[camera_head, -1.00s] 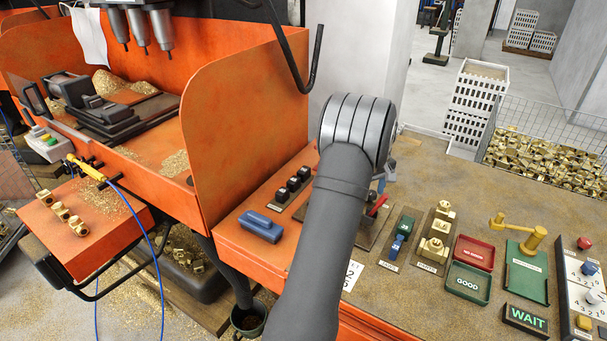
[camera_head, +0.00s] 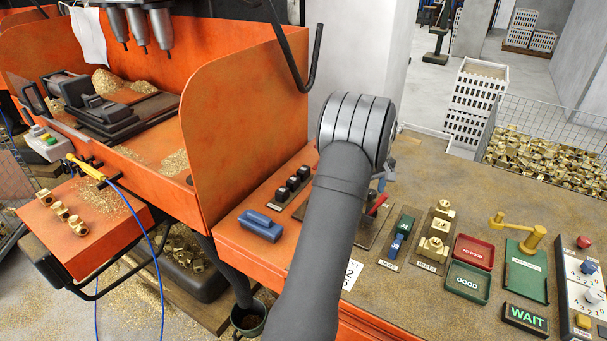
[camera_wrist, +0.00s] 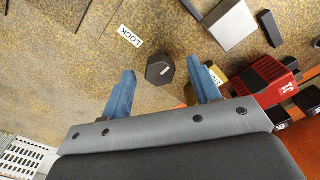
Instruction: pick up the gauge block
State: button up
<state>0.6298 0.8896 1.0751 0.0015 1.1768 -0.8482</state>
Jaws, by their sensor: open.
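In the wrist view, a dark six-sided block (camera_wrist: 159,71) with a small pale label stands on the speckled bench top. I take it to be the gauge block, but its marking is too small to read. My gripper (camera_wrist: 162,67) is open, its two blue fingers on either side of the dark block. I cannot tell the height of the fingertips above the bench.
A white LOCK label (camera_wrist: 130,36) lies near the block. A red part (camera_wrist: 265,82) and a yellow piece (camera_wrist: 217,76) sit close to the right finger. In the head view, brass parts (camera_head: 436,233) stand right of my arm.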

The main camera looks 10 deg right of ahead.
jog(key=w+a+r+n+t, duration=0.1)
jog(key=w+a+r+n, duration=0.2)
jog(key=w+a+r, duration=0.3)
jog(key=n+t+y, duration=0.1)
jog(key=n+y, duration=0.1)
jog(key=n, duration=0.2)
send_near(304, 169)
jog(key=shift+x, duration=4.75)
jog(key=shift+c, duration=0.3)
jog(key=shift+r, duration=0.1)
jog(key=c, duration=1)
